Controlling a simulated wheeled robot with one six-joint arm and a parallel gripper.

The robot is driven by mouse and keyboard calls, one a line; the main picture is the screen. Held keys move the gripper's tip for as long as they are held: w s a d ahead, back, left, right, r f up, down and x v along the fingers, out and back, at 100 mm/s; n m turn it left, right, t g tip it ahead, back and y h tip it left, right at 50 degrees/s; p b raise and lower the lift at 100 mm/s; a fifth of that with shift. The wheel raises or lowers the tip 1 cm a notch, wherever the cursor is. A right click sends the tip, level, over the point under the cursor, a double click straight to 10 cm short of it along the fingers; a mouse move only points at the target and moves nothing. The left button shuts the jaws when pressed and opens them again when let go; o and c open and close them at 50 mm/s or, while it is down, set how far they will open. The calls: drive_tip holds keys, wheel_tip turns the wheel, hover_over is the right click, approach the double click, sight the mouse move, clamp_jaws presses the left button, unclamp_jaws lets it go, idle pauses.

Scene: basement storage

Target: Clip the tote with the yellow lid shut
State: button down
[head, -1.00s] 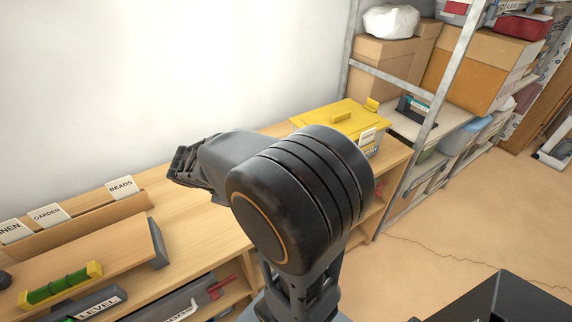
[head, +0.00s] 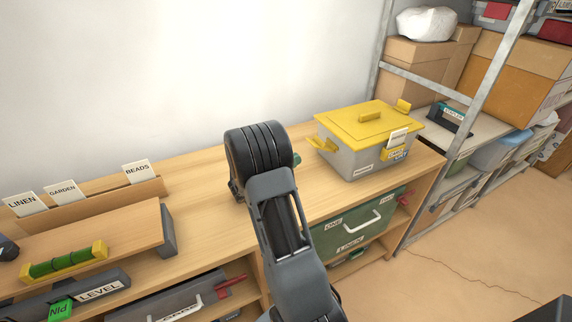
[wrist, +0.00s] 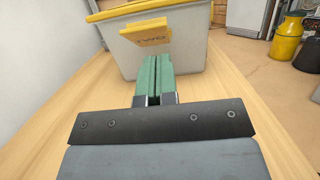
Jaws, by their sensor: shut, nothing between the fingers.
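The grey tote (head: 350,160) with a yellow lid (head: 370,124) stands on the wooden bench top at the right in the head view. The lid lies on the tote. A yellow clip (head: 322,145) sticks out from its left end, and another (head: 403,105) stands up at the far right end. In the wrist view the tote (wrist: 190,55) is straight ahead, with a tilted yellow clip (wrist: 146,32) on its near face. My gripper (wrist: 154,70) is shut and empty, its green fingers pointing at the tote just below that clip. My arm mostly hides the fingers in the head view.
A green case (head: 350,227) sits on the shelf below. A metal rack with boxes (head: 415,70) stands right of the bench. The bench top left of the tote is largely clear.

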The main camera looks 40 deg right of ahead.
sight(317, 147)
drive_tip(key=shift+x, duration=2.5)
